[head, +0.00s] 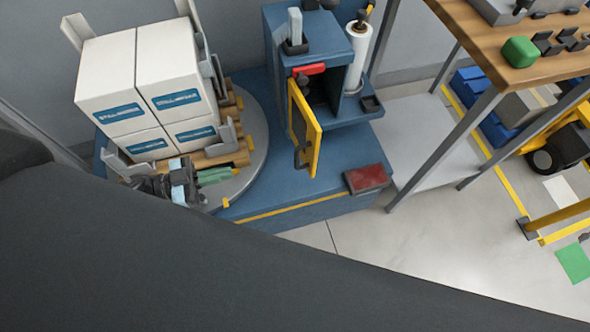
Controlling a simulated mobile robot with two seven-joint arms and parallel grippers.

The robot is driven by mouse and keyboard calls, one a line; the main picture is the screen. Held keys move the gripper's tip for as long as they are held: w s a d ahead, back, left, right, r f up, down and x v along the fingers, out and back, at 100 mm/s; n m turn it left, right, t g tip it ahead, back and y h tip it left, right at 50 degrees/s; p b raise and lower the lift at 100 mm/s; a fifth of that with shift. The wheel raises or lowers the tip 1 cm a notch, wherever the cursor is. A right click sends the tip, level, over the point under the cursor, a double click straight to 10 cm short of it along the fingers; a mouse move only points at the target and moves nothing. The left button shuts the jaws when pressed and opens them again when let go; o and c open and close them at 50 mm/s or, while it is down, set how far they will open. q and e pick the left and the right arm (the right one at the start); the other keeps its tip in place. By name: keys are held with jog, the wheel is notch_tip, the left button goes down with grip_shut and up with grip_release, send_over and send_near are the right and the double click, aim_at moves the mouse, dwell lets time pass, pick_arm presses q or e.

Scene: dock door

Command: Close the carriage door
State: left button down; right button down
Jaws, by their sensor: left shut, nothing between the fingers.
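The carriage door (314,140), a panel with a yellow frame and a dark handle, stands open. It juts toward me from the front of the blue carriage (333,52), and the dark inside of the carriage shows behind it. A red part (308,69) sits at the top of the opening. My left gripper (215,176) is in front of the turntable's near edge, to the left of and apart from the door. Its green fingers are together and hold nothing. My right gripper is not in view.
White boxes (105,75) stand on a wooden pallet on the grey turntable (257,135), close to my left gripper. A white film roll (357,55) stands right of the carriage. A dark red pad (367,179) lies on the blue base. A wooden-topped table (500,62) is at right.

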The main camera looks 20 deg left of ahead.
pick_arm(q)
jog(key=w+d+m+g, duration=0.1)
jog(key=w+d, duration=0.6)
jog(key=d, duration=0.5)
jog(key=shift+w+h, duration=0.2)
jog(key=shift+h, duration=0.2)
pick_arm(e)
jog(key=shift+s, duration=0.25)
pick_arm(q)
jog(key=shift+d, duration=0.15)
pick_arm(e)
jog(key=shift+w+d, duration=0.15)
